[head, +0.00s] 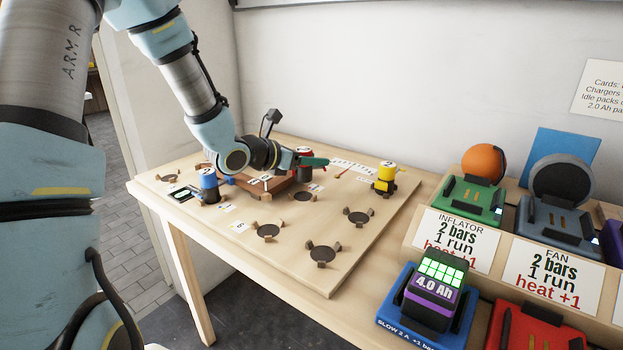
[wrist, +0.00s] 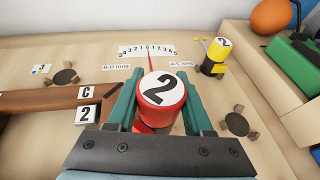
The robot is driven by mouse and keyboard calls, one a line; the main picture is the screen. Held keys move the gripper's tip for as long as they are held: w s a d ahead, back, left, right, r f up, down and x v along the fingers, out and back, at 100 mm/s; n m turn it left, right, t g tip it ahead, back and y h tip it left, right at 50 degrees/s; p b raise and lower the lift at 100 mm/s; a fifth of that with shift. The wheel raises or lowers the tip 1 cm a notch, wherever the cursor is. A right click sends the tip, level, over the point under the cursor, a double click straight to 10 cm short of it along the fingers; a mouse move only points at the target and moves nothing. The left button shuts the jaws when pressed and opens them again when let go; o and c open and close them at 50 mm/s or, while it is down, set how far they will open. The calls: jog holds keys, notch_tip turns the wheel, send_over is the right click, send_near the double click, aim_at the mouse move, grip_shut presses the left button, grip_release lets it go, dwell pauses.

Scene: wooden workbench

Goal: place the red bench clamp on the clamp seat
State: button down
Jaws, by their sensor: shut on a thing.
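The red bench clamp has a white round top marked 2. In the wrist view the clamp (wrist: 163,100) stands between the two green fingers of my gripper (wrist: 160,105), which is shut on it. In the head view the clamp (head: 304,150) is partly hidden behind a green finger of my gripper (head: 311,161), at the back of the board. Its underside is hidden, so I cannot tell whether it touches anything below. Several dark round seats with small wooden pegs are set in the board, such as one seat (head: 268,231) near the front; none is visibly named the clamp seat.
A brown wooden beam (wrist: 40,101) lies left of the clamp. A blue clamp (head: 208,182) stands left, a yellow clamp (head: 385,177) right. A printed scale (head: 354,168) with a red pointer lies behind.

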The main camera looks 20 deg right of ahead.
jog(key=shift+f, duration=2.2)
jog(key=shift+f, duration=0.15)
jog(key=shift+c, duration=1.5)
grip_release()
jog(key=shift+r, duration=0.25)
jog(key=v, duration=1.2)
jog(key=shift+b, duration=0.4)
